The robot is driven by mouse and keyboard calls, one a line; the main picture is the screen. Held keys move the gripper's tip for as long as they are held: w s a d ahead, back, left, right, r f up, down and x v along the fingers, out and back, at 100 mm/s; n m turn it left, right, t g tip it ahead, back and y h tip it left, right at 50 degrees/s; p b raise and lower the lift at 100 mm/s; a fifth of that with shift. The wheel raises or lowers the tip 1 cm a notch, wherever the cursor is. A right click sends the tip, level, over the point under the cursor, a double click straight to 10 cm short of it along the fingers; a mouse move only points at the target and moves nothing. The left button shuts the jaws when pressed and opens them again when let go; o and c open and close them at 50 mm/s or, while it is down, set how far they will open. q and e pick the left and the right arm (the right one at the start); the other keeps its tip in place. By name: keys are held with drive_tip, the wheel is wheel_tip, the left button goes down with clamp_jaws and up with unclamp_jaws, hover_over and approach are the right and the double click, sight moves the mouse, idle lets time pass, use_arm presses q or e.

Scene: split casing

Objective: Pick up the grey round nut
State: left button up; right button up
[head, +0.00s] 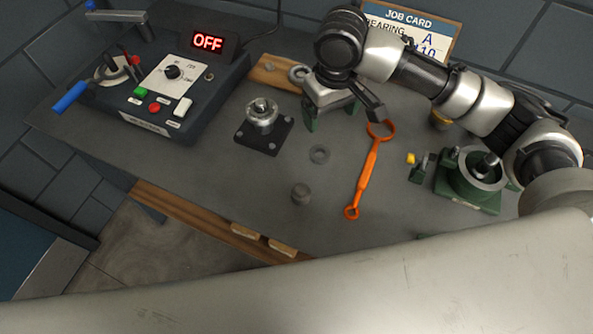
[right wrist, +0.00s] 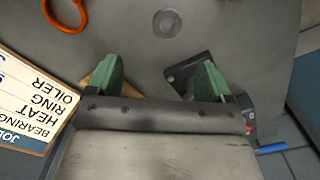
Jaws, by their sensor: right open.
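A flat grey ring (head: 319,154), which looks like the round nut, lies on the grey workbench (head: 225,185) near its middle. It also shows in the right wrist view (right wrist: 167,23), beyond the fingertips. My right gripper (head: 331,118) is open, its green fingers spread and nothing between them. It is above the bench, farther back than the ring and apart from it. The right wrist view also shows its two fingers (right wrist: 160,66). A small grey cylinder (head: 301,193) stands nearer the front. My left gripper is not in view.
An orange ring-ended wrench (head: 368,172) lies right of the ring. A black-based bearing mount (head: 263,127) stands left of it. A green casing (head: 468,184) is at the right, a control box (head: 178,95) reading OFF at the left. A job card (head: 440,30) stands behind.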

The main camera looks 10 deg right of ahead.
drive_tip(key=f, duration=0.2)
hover_over(319, 156)
drive_tip(key=f, duration=0.5)
drive_tip(key=shift+s+d, duration=0.1)
drive_tip(key=shift+d, duration=0.1)
drive_tip(key=shift+a+f, duration=0.15)
drive_tip(key=shift+f, duration=2.45)
drive_tip(key=c, duration=1.1)
drive_tip(key=shift+o, duration=0.2)
drive_tip(key=shift+r, duration=0.1)
